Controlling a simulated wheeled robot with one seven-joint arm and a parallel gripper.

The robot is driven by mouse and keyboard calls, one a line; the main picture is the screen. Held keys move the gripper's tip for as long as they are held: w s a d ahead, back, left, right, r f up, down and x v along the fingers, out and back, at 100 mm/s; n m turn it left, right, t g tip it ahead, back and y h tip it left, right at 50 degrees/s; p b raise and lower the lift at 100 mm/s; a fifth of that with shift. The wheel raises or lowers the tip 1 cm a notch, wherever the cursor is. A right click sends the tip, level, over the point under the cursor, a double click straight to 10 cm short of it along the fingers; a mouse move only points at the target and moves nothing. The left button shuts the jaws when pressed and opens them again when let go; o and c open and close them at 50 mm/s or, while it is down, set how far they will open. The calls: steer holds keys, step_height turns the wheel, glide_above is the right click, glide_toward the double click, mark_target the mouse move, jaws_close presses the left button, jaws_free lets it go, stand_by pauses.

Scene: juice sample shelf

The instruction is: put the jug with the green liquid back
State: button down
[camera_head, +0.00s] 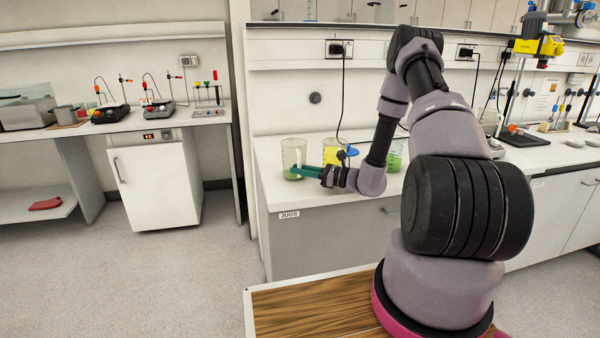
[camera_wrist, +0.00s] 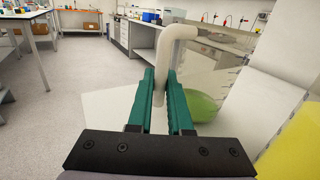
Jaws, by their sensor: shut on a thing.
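A clear jug (camera_head: 293,153) with a little green liquid in its bottom is at the left end of the white counter (camera_head: 275,190), near a "JUGS" label on the front edge. My gripper (camera_head: 301,171) reaches it from the right. In the wrist view, my teal fingers (camera_wrist: 162,90) are shut on the pale upright handle (camera_wrist: 163,62) of this jug, and its green liquid (camera_wrist: 202,106) shows to the right. The jug looks upright. I cannot tell whether its base touches the counter.
A jug with yellow liquid (camera_head: 334,153) stands just right of it, close to my wrist. Another vessel with green liquid (camera_head: 394,160) is further right, partly hidden by my arm. A black cable (camera_head: 343,95) hangs from the wall socket behind. The counter's left edge is near.

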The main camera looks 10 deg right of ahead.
steer(key=shift+f, duration=0.3)
steer(key=c, duration=0.8)
jaws_free()
steer(key=shift+f, duration=0.15)
steer(key=shift+c, duration=0.2)
